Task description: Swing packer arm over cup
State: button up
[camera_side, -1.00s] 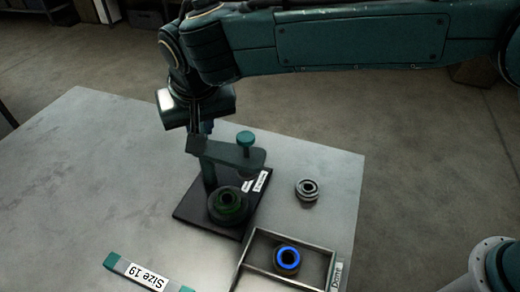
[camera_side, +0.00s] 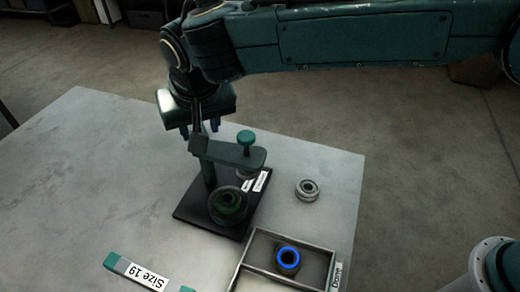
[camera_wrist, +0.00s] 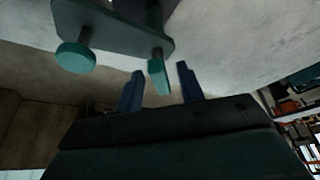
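The packer (camera_side: 217,151) has a dark teal arm on a post, with a round teal knob (camera_side: 246,138) near the arm's right end. The arm points to the right, behind the cup (camera_side: 229,206), and its end is not above it. The cup is dark and greenish and stands on the black base plate (camera_side: 190,212). My gripper (camera_side: 201,130) is above the post end of the packer arm. In the wrist view its two blue fingers (camera_wrist: 160,88) are apart, with the arm's teal end tab (camera_wrist: 159,76) seen between them. I cannot tell whether they touch it.
A metal ring part (camera_side: 307,189) lies right of the base plate. A metal tray (camera_side: 331,263) labelled "Done" holds a blue-ringed part (camera_side: 288,259). A "Size 19" label strip (camera_side: 146,273) lies at the front. The left tabletop is clear.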

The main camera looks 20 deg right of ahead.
jog(key=shift+r, duration=2.7)
jog(key=shift+d+r, duration=0.1)
jog(key=shift+w+d+r, duration=0.1)
jog(key=shift+d+r, duration=0.1)
jog(key=shift+d, duration=0.1)
jog(key=s+d+r, duration=0.2)
jog(key=d+r, duration=0.1)
jog(key=d, duration=0.6)
jog(key=s+d+r, duration=0.2)
jog(key=d+r, duration=0.2)
jog(key=d, duration=0.5)
jog(key=s+d+r, duration=0.1)
jog(key=d+r, duration=0.2)
jog(key=d, duration=0.6)
jog(key=s+d, duration=0.9)
jog(key=s, duration=0.2)
jog(key=s+d+f, duration=0.2)
jog(key=s+f, duration=0.2)
jog(key=s, duration=0.2)
jog(key=s+d+f+t, duration=0.1)
jog(key=s+d+f, duration=0.1)
jog(key=s, duration=0.4)
jog(key=shift+d+f, duration=0.35)
jog(key=shift+f, duration=0.55)
